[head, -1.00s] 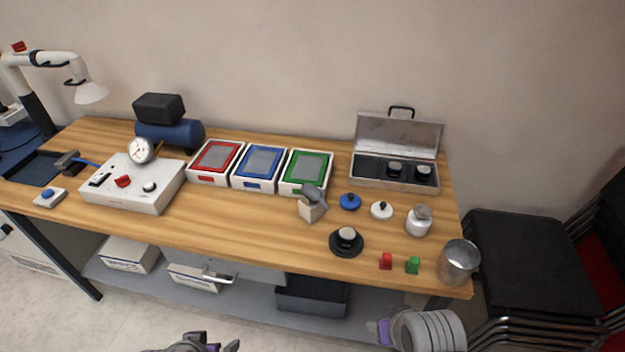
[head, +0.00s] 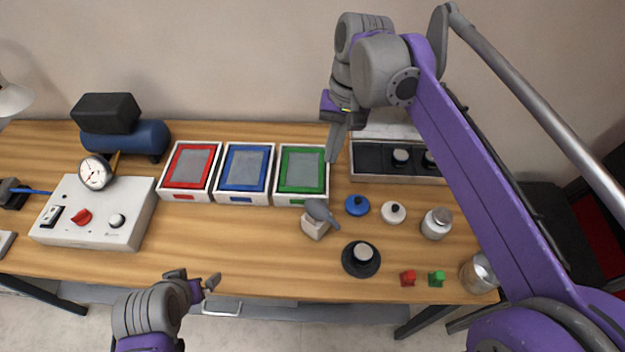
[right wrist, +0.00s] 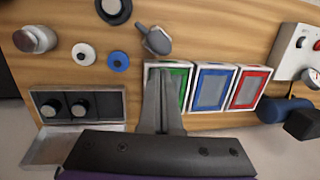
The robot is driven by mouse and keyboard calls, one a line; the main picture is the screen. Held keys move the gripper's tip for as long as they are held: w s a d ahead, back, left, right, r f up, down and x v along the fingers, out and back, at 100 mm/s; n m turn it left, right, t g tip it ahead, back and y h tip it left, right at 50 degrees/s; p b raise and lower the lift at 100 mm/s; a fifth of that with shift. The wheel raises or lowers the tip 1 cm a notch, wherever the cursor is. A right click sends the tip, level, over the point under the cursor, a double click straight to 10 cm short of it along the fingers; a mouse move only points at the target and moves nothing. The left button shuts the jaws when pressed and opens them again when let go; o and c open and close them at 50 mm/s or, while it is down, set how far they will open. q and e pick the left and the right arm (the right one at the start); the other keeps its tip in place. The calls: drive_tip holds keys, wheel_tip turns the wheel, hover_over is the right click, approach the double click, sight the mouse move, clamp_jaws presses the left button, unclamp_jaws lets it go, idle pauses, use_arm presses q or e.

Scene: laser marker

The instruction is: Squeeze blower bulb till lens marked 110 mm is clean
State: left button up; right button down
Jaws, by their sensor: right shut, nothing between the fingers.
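The grey blower bulb (head: 320,211) rests tilted on a small pale block (head: 315,228) in the middle of the bench; it also shows in the right wrist view (right wrist: 155,40). A round lens-like piece with a pale top (head: 363,252) sits on a black round base (head: 362,268). Two similar dark pieces, the left one here (head: 401,156), lie in the open case (head: 380,178). No 110 mm marking is readable. My right gripper (head: 333,157) is shut and empty, pointing down beside the green-framed tray, behind the bulb. My left gripper (head: 194,279) is open and empty at the bench's front edge.
Red (head: 190,168), blue (head: 245,172) and green (head: 302,174) framed trays stand in a row. Blue (head: 357,206) and white (head: 393,212) knobbed discs, a jar (head: 436,224) and small red (head: 408,278) and green (head: 436,279) pieces lie to the right. The front middle is clear.

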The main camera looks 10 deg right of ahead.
use_arm(q)
drive_tip(key=shift+s+f, duration=0.25)
drive_tip(key=shift+s, duration=0.1)
use_arm(e)
approach(318, 205)
drive_tip(key=f, duration=0.4)
drive_tip(key=a+f, duration=0.1)
drive_tip(key=f, duration=0.1)
drive_tip(key=shift+s+f, duration=0.1)
drive_tip(key=shift+f, duration=0.25)
use_arm(q)
drive_tip(key=shift+f, duration=0.1)
use_arm(e)
drive_tip(key=shift+f, duration=0.1)
